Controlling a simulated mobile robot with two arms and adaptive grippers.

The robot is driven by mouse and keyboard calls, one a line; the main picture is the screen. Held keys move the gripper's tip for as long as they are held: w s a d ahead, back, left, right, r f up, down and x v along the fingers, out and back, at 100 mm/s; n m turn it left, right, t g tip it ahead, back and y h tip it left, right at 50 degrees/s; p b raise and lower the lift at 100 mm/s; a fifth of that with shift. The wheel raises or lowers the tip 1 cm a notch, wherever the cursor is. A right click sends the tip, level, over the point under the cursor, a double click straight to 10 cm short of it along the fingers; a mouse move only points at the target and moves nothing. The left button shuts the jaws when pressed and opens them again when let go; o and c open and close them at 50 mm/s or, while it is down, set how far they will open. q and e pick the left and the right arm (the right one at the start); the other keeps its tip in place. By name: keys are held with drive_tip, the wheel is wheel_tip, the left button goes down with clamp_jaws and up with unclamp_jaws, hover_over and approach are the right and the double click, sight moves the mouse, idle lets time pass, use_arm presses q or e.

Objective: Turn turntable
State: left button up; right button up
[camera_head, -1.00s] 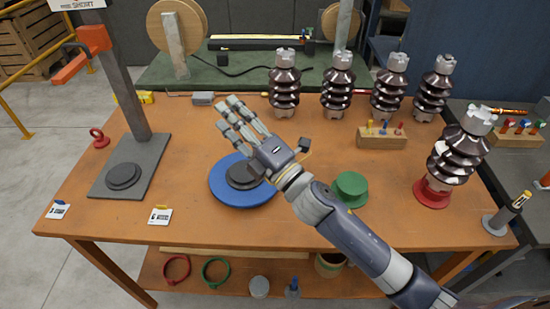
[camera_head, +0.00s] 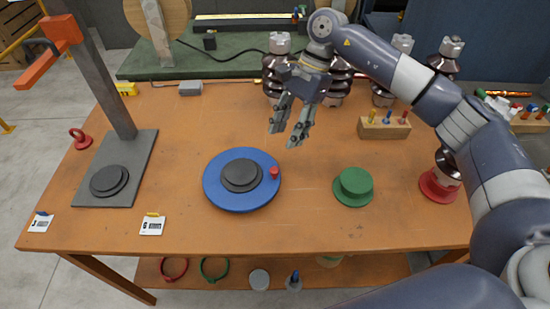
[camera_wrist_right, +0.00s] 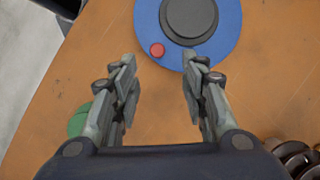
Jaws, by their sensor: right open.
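The turntable (camera_head: 241,195) is a blue disc with a dark stepped hub (camera_head: 242,175) in its middle, lying on the orange workbench. A red knob (camera_head: 274,172) stands near its right rim. In the right wrist view the turntable (camera_wrist_right: 225,42) is at the top, with the red knob (camera_wrist_right: 157,50) at its near edge. My right gripper (camera_head: 285,134) is open and empty, above the bench behind and slightly right of the knob, apart from it. In the wrist view its fingers (camera_wrist_right: 158,75) are spread to either side of the knob's line. My left gripper is not in view.
A green flanged piece (camera_head: 353,187) sits right of the turntable. A grey stand (camera_head: 118,160) with a post is at left. Dark insulators (camera_head: 277,75), partly hidden by my arm, and a wooden peg block (camera_head: 384,127) stand behind.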

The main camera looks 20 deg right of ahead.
sight(275, 169)
drive_tip(key=p+x, duration=0.3)
drive_tip(key=x, duration=0.6)
drive_tip(key=shift+s+d+f, duration=0.1)
drive_tip(key=shift+s+f, duration=0.05)
drive_tip(key=shift+s, duration=0.05)
drive_tip(key=shift+f, duration=0.6)
clamp_jaws()
